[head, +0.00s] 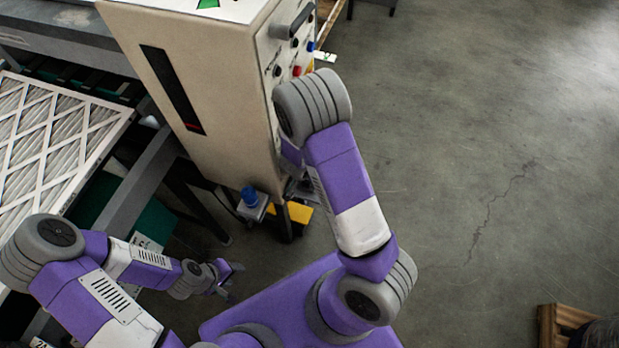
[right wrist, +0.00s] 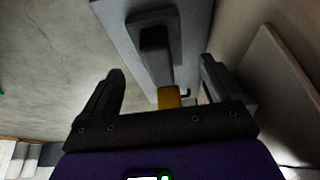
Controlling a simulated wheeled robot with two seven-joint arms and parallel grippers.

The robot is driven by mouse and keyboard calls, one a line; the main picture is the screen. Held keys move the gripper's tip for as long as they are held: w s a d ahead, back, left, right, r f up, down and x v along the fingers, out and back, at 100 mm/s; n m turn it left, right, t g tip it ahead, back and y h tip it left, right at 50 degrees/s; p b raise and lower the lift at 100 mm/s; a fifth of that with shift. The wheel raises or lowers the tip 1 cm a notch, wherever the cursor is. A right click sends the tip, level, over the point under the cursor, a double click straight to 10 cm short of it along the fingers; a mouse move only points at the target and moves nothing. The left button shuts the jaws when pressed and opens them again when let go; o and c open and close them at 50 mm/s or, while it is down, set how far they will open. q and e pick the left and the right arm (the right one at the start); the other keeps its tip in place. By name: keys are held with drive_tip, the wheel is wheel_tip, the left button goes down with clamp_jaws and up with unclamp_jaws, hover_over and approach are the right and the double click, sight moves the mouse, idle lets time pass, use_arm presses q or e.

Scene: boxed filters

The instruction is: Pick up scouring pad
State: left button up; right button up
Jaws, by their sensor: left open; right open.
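I cannot make out a scouring pad in either view. My left gripper (head: 232,281) is open and empty, low in the head view, left of my purple base. My right gripper (right wrist: 161,66) is open in the right wrist view, its two dark fingers apart with nothing clasped. In the head view the right gripper is mostly hidden behind my right forearm, beside the beige cabinet (head: 215,75). Beyond the fingers, the right wrist view shows a dark block (right wrist: 154,45) on a grey panel (right wrist: 190,25) and a small yellow piece (right wrist: 169,97).
A blue knob (head: 249,196) on a small box and a yellow item (head: 291,214) are low beside the cabinet. A framed pleated filter (head: 45,140) lies on the machine at left. A wooden crate (head: 560,325) stands lower right. The concrete floor (head: 480,150) at right is clear.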

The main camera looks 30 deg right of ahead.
drive_tip(key=b+x, duration=0.2)
drive_tip(key=x, duration=0.2)
drive_tip(key=shift+f, duration=0.2)
drive_tip(key=shift+r, duration=0.1)
drive_tip(key=c, duration=1.2)
